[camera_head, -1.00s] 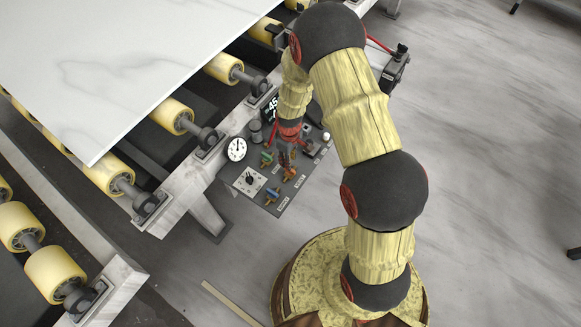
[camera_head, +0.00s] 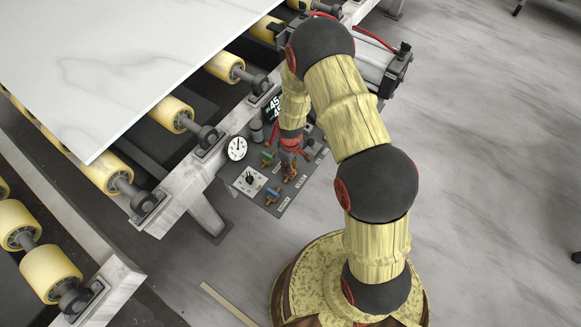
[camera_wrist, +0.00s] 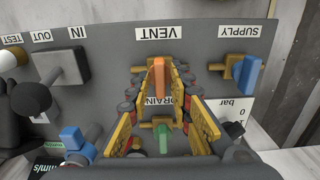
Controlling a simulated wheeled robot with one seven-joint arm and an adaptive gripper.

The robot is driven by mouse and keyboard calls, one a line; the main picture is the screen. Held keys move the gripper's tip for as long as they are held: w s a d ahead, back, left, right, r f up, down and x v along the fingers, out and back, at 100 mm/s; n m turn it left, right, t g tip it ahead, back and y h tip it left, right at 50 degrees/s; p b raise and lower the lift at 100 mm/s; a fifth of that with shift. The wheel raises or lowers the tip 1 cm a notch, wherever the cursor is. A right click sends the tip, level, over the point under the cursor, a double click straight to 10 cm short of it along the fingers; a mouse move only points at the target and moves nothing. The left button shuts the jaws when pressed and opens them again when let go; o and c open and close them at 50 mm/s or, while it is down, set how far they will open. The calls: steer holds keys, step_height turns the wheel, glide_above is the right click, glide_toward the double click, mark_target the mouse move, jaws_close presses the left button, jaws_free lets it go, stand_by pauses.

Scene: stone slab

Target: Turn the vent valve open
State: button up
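The vent valve has an orange handle (camera_wrist: 158,76) beside the VENT label (camera_wrist: 158,33) in the wrist view; its brass body shows behind the handle. In the wrist view, my gripper (camera_wrist: 159,82) is open, with a yellow finger on each side of the handle and visible gaps between them. In the head view, my gripper (camera_head: 294,154) is over the control panel (camera_head: 227,177), close to the orange vent handle (camera_head: 290,171), and covers part of that area.
In the wrist view, a green drain handle (camera_wrist: 163,138) lies between the lower parts of my fingers. A blue supply handle (camera_wrist: 247,76) stands to the right, a grey block (camera_wrist: 70,66) to the left. A gauge (camera_head: 236,149) is beside the panel.

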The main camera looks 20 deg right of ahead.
jaws_close()
steer(key=shift+m, duration=0.3)
steer(key=m+p, duration=0.1)
steer(key=m, duration=0.2)
steer(key=shift+m, duration=0.3)
steer(key=m+p, duration=0.1)
steer(key=m, duration=0.3)
steer(key=shift+m, duration=0.3)
steer(key=m, duration=0.4)
steer(key=shift+p, duration=0.4)
steer(key=m, duration=0.5)
steer(key=shift+p, duration=0.3)
